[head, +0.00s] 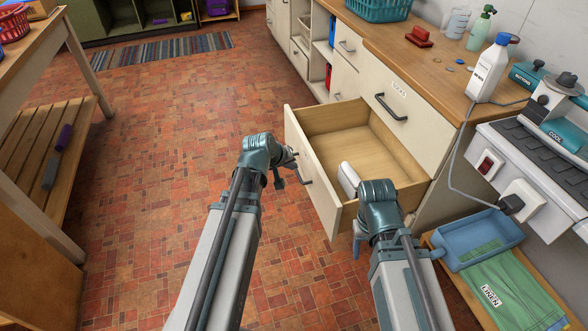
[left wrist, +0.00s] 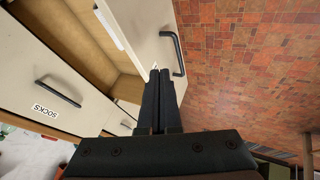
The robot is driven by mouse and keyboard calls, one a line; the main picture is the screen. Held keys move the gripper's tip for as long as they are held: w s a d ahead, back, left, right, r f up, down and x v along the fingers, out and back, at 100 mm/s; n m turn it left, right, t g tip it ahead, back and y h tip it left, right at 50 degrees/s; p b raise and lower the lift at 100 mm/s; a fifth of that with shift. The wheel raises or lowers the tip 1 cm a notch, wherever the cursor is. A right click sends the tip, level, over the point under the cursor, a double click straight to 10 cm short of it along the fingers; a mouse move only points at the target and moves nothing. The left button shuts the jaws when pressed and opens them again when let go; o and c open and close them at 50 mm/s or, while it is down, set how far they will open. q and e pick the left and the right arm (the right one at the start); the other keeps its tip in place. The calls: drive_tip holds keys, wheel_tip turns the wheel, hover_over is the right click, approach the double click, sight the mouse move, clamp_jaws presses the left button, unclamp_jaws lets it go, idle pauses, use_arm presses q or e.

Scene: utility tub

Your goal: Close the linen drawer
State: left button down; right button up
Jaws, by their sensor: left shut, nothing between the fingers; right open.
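The open drawer (head: 302,173) juts out from the counter, beneath the drawer marked SOCKS (head: 395,98). In the left wrist view that handle (left wrist: 174,52) is just right of my fingertips. I cannot read a label on this front. My left gripper (head: 288,168) is shut and empty, close to the outer face of the front; I cannot tell whether it touches. The left wrist view shows its closed fingers (left wrist: 160,78). My right arm reaches over the drawer's near side; its gripper fingers are not visible.
A LINEN label (head: 490,296) lies on green cloth (head: 510,288) at lower right, beside a blue tray (head: 481,239). A white bottle (head: 488,70) and a cable are by the counter's edge. A wooden table (head: 58,40) stands left. The tiled floor between is clear.

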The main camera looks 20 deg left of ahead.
sight(315, 169)
use_arm(q)
drive_tip(key=shift+w+d+f+b, duration=0.8)
drive_tip(key=shift+w+f, duration=0.15)
drive_tip(key=shift+w, duration=0.1)
drive_tip(key=shift+w+d+f+b, duration=0.75)
drive_tip(key=shift+w+f, duration=0.25)
drive_tip(key=shift+w, duration=0.1)
drive_tip(key=shift+w+d+f+b, duration=0.8)
drive_tip(key=shift+w+f, duration=0.15)
drive_tip(key=shift+w, duration=0.1)
drive_tip(key=w+d, duration=0.8)
drive_tip(key=d, duration=0.5)
drive_tip(key=w+d, duration=0.9)
drive_tip(key=d, duration=0.3)
drive_tip(key=shift+w+d, duration=0.15)
drive_tip(key=shift+d, duration=0.2)
drive_tip(key=s+a+r+p, duration=0.5)
drive_tip(key=s+r+p, duration=0.3)
